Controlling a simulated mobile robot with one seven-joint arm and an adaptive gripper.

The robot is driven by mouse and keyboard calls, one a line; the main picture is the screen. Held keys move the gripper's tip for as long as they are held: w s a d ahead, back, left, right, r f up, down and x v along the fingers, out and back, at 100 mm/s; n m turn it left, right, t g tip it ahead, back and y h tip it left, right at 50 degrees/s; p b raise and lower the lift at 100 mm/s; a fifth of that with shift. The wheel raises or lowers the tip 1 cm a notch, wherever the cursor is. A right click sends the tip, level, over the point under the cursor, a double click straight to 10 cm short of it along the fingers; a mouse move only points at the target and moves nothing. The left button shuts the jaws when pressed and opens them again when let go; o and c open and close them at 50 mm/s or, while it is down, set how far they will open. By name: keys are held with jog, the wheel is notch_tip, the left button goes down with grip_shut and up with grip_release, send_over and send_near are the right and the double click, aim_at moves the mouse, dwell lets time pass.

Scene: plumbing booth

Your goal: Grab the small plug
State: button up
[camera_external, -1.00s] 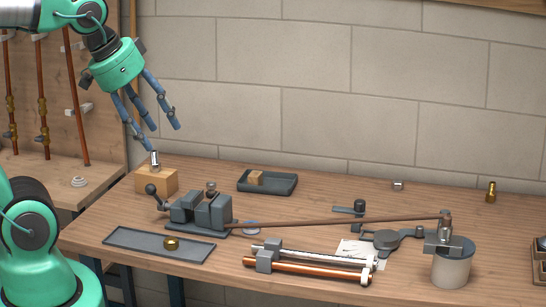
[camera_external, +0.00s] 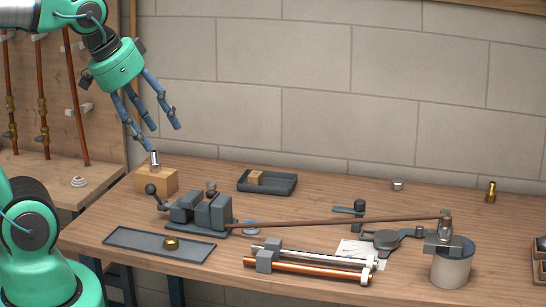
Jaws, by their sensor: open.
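My gripper (camera_external: 162,137) is open and empty, its blue fingers spread and pointing down above the left back of the workbench. Just below the fingers, a small silver cylindrical piece (camera_external: 155,159) stands upright on a wooden block (camera_external: 158,181); it may be the small plug. The lowest fingertip is very near its top; I cannot tell whether they touch. Other small fittings could also be a plug: a silver one (camera_external: 398,185) at the back right, a brass one (camera_external: 491,192) farther right, and a brass ring-like one (camera_external: 171,243) on the flat grey tray (camera_external: 120,236).
A grey vise (camera_external: 205,212) stands right of the block, with a long thin copper pipe (camera_external: 330,221) reaching to a grey cup (camera_external: 452,268). A dark tray (camera_external: 285,187) holds a small wooden block. Pipes (camera_external: 310,268) lie at the front. The back right is mostly clear.

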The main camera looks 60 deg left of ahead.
jog(key=shift+w+r, duration=0.1)
jog(key=w+a+r+g+p, duration=0.1)
jog(key=w+a+r, duration=0.1)
jog(key=w+a, duration=0.35)
jog(key=w+a+r+p, duration=0.1)
jog(key=w+a, duration=0.2)
jog(key=w, duration=0.6)
jog(key=w+a+f+g+y+p, duration=0.1)
jog(key=w+a+f, duration=0.1)
jog(key=w+a, duration=0.5)
jog(key=w+a+f+g+p, duration=0.1)
jog(key=w+a+f, duration=0.2)
jog(key=w+a, duration=0.45)
jog(key=w+a+f+g+p, duration=0.1)
jog(key=w+a+f, duration=0.2)
jog(key=a+f, duration=0.35)
jog(key=w+a+f+p, duration=0.1)
jog(key=w+a+f, duration=0.2)
jog(key=a, duration=0.6)
jog(key=a+f+g+h+p, duration=0.1)
jog(key=a+f, duration=1.4)
jog(key=f, duration=0.2)
jog(key=shift+s+a+g+p, duration=0.3)
jog(key=shift+s+a, duration=0.05)
jog(key=shift+s, duration=0.1)
jog(key=shift+f, duration=0.15)
